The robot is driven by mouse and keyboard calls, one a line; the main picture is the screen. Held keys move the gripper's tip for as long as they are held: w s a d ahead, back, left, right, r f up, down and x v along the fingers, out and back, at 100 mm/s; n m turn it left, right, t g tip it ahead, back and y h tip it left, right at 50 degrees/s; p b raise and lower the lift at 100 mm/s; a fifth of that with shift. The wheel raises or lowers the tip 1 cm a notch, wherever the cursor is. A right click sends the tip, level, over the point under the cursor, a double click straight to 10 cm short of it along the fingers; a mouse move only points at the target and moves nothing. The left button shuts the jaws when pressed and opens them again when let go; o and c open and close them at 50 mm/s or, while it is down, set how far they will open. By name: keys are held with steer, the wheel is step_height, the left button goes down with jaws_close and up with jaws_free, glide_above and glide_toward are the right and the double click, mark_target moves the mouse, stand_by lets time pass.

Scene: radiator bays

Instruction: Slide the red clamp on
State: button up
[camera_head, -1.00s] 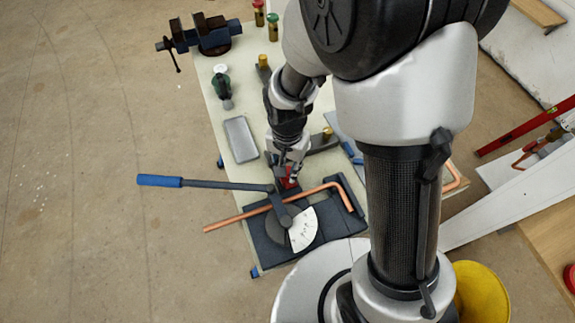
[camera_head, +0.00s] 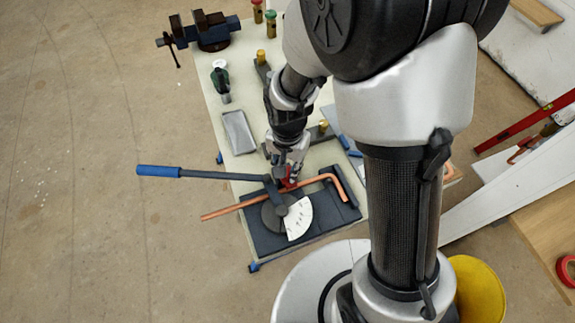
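The red clamp (camera_head: 289,183) sits at the tip of my gripper (camera_head: 287,175), right at the copper pipe (camera_head: 236,207). My gripper points down at it and appears closed around it, though the fingers are small here. The pipe lies across the black bender (camera_head: 329,212) and has a bent end at the right. I cannot tell whether the clamp is around the pipe or only against it. The bender's long handle with a blue grip (camera_head: 158,171) reaches out to the left. A white angle scale (camera_head: 298,218) sits on the bender.
The pale bench (camera_head: 212,99) also holds a grey tray (camera_head: 238,132), a dark green bottle-like item (camera_head: 221,82), a vise (camera_head: 207,33) at the far corner and several small capped containers. A yellow bucket (camera_head: 480,293) stands at lower right. The floor at left is clear.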

mark_target(288, 172)
steer(key=o, duration=0.5)
steer(key=shift+s+d+f, duration=0.1)
steer(key=shift+s, duration=0.2)
steer(key=shift+w, duration=0.1)
step_height(288, 172, up, 12)
stand_by(0.5)
